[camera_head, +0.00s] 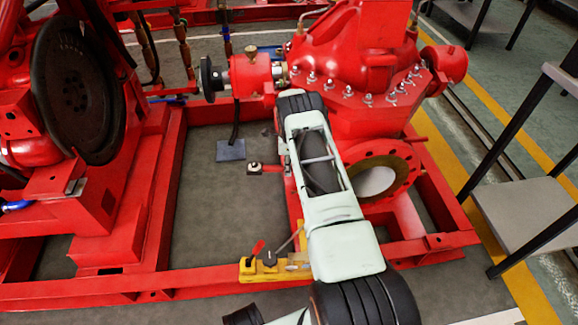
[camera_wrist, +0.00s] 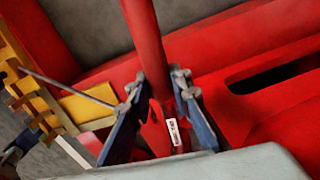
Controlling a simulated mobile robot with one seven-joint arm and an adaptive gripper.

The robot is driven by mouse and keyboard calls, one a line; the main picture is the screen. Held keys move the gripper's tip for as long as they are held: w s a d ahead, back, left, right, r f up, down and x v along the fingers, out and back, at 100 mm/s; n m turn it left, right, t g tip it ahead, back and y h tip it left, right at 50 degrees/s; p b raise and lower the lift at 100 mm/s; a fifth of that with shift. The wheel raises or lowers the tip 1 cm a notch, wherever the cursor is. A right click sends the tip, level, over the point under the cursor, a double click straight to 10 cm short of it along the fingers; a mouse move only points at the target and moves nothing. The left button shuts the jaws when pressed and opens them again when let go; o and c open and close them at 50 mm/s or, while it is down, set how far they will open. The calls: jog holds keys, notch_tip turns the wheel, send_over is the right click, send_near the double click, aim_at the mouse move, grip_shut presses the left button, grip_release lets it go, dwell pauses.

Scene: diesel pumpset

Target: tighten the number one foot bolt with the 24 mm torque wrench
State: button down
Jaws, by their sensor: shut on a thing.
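In the wrist view my gripper (camera_wrist: 156,84) is shut on a red bar-shaped tool with a white label, seemingly the torque wrench (camera_wrist: 145,40). The label's print is too small to read. The tool's shaft runs away toward the top of the view, and its far end is out of frame. In the head view my arm hides the gripper. A small foot with a dark bolt head (camera_head: 254,167) shows left of my arm, with a short red bar beside it running under the arm. I cannot tell whether that bar is the wrench or touches the bolt.
A yellow tool holder (camera_head: 247,273) with a grey rod sits on the red base frame (camera_head: 150,285), left of my arm. The red pump (camera_head: 345,60) and its open flange (camera_head: 405,165) stand close to the arm. A dark flywheel (camera_head: 75,90) is at left, shelving (camera_head: 530,205) at right.

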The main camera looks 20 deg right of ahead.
jog(key=shift+w+b, duration=0.1)
jog(key=shift+b, duration=0.45)
jog(key=shift+f, duration=0.4)
jog(key=s+a+f+n+p, duration=0.1)
jog(key=s+f+n+p, duration=0.2)
jog(key=s+n, duration=0.2)
jog(key=shift+s+f+n, duration=0.35)
jog(key=shift+s+n, duration=0.05)
jog(key=shift+s, duration=0.75)
jog(key=shift+b, duration=0.55)
jog(key=shift+f+b, duration=0.6)
jog(key=shift+b, duration=0.2)
dwell(0.4)
dwell(0.3)
